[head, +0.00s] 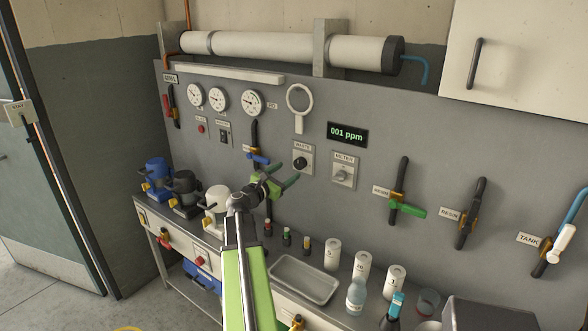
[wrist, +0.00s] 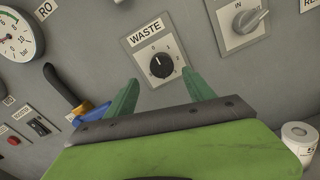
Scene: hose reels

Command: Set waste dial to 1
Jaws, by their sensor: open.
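The waste dial is a round black knob (head: 300,163) on a pale plate labelled WASTE, on the grey wall panel. In the wrist view the dial (wrist: 162,65) sits ahead of and between my fingers, with a white pointer mark near its top. Small numbers ring the knob, but I cannot read its setting surely. My gripper (head: 283,180) has green fingers, open and empty. In the wrist view the gripper (wrist: 162,92) is apart from the knob, its fingertips reaching toward the plate's lower edge.
The METER plate with its knob (head: 343,174) is close on the right. A blue-handled valve (head: 258,158) is close on the left. Below are a metal tray (head: 304,281), white canisters (head: 361,265) and small vials (head: 287,238) on the bench.

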